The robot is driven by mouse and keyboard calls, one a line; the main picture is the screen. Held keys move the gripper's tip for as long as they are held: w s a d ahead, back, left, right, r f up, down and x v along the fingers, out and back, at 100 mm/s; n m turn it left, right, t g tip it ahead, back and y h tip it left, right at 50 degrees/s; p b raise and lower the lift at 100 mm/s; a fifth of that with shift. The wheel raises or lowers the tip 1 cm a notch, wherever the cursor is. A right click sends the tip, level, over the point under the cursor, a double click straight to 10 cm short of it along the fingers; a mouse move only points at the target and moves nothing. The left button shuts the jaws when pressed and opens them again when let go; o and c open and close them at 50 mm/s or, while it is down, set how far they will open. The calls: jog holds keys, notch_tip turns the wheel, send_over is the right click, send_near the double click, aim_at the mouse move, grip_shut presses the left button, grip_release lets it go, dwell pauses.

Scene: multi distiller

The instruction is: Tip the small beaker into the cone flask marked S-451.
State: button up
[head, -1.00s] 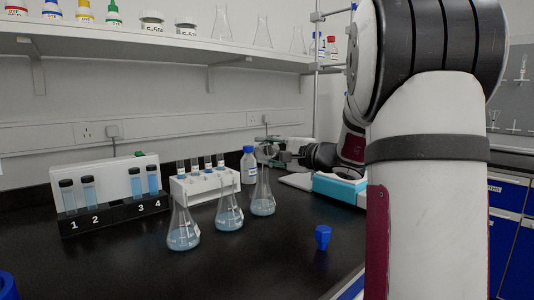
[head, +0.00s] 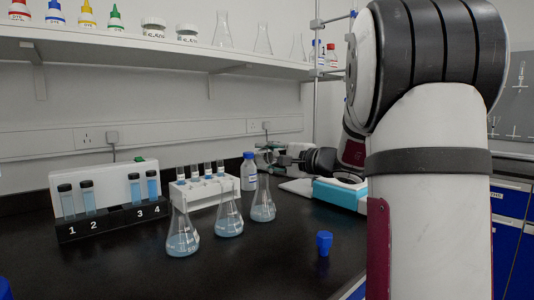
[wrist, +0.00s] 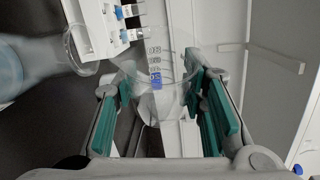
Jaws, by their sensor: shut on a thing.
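Three cone flasks with pale blue liquid stand on the black bench in the head view: a left one (head: 183,243), a middle one (head: 229,222) and a right one (head: 263,211). I cannot read their markings, so I cannot tell which is S-451. My gripper (head: 272,157) is small and partly hidden there, near the right flask's neck. In the wrist view my gripper (wrist: 158,85) has its green pads shut on the clear small beaker (wrist: 160,108). A flask (wrist: 15,68) shows at the left, its open mouth close beside the beaker. The beaker's contents are unclear.
A white rack (head: 203,192) with small vials stands behind the flasks. A numbered black rack (head: 113,222) with blue tubes is at left.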

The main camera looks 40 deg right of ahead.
jog(key=shift+f+m, duration=0.1)
jog(key=shift+m, duration=0.2)
jog(key=shift+d+p, duration=0.1)
jog(key=shift+p, duration=0.25)
jog(key=shift+d+f+m+g+p, duration=0.15)
jog(key=shift+m+g+p, duration=0.3)
jog(key=shift+p, duration=0.3)
jog(key=shift+f, duration=0.15)
jog(key=shift+w, duration=0.1)
jog(key=w+d+r+p, duration=0.2)
jog(key=d+r, duration=0.1)
jog(key=shift+d, duration=0.15)
jog(key=shift+m+p, duration=0.25)
jog(key=shift+p, duration=0.05)
